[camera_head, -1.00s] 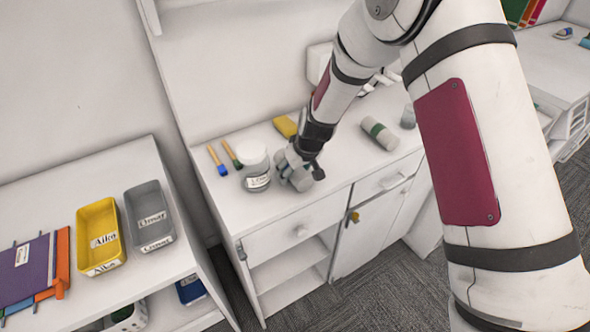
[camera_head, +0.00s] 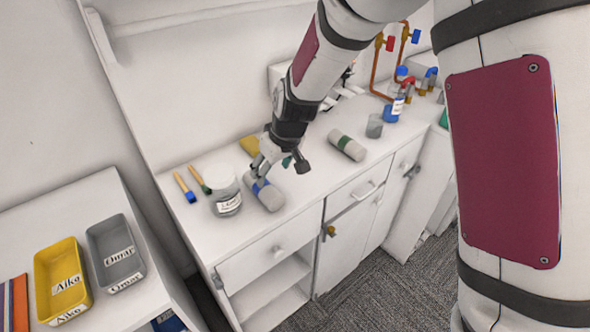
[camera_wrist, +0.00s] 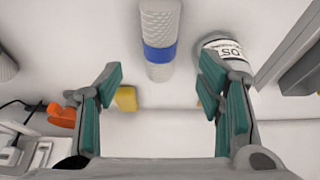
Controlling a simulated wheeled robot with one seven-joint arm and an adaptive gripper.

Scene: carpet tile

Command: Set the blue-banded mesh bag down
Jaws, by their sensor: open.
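The blue-banded mesh bag (camera_head: 267,196) lies on the white counter top, just right of a labelled jar. My gripper (camera_head: 279,163) is just behind and above the bag, tilted down toward the counter. The bag looks free of the fingers. In the head view one finger overlaps its back end.
The jar (camera_head: 222,190) stands close to the bag's left; two brushes (camera_head: 185,187) lie beyond it. A yellow block (camera_head: 250,145) is behind my gripper. Bare counter lies between the two bags.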

